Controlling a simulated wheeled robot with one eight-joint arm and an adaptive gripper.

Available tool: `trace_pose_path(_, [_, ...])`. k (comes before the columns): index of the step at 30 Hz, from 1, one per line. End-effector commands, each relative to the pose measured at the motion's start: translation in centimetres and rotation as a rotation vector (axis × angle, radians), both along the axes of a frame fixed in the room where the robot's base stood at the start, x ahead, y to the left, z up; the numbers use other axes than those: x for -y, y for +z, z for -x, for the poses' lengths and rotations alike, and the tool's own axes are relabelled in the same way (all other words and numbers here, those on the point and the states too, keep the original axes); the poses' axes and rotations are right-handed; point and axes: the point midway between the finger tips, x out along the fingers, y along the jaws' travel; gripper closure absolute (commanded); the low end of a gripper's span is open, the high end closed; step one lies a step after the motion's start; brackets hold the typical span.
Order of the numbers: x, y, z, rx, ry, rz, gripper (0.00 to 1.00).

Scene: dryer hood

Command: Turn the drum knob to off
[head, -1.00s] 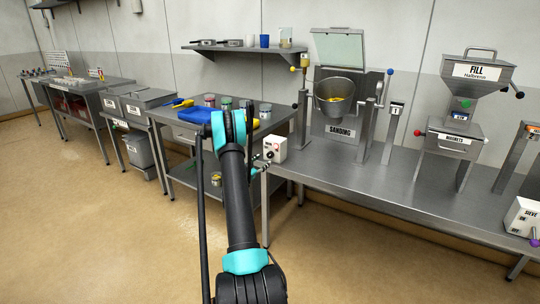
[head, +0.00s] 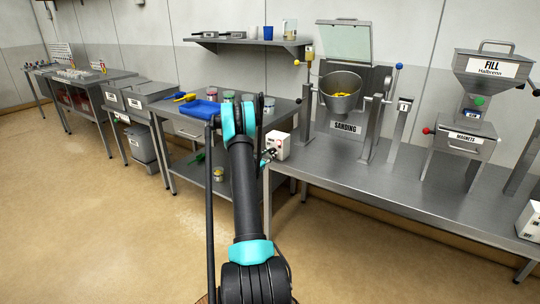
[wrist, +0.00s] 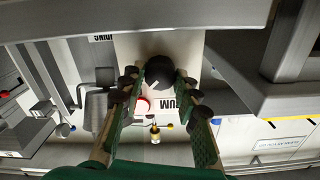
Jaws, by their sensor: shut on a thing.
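The drum control box (head: 280,146) is a small white box at the front left corner of the steel bench. In the wrist view, its pale face (wrist: 135,48) carries partly hidden lettering, with "UM" readable. The black round drum knob (wrist: 160,72) has a white pointer mark slanting toward the lower left of the picture. My gripper (wrist: 158,82) is shut on the knob, one finger on each side. In the head view, my gripper (head: 268,156) is at the box, and the knob is hard to make out.
The sanding drum (head: 341,92) stands on the bench (head: 330,168) behind and right of the box. A side table (head: 190,128) with a blue tray (head: 199,109) and several jars is to the left. The floor (head: 130,235) in front is clear.

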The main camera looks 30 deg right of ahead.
Motion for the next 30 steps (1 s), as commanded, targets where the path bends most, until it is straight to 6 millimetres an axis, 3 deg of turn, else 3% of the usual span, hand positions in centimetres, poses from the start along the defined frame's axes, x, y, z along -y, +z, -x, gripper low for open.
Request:
trace_pose_path(14, [-0.02,-0.03,0.03,-0.081,-0.001,0.033,0.98])
trace_pose_path(30, [-0.09,-0.05,0.00,-0.512,-0.001,0.211,0.98])
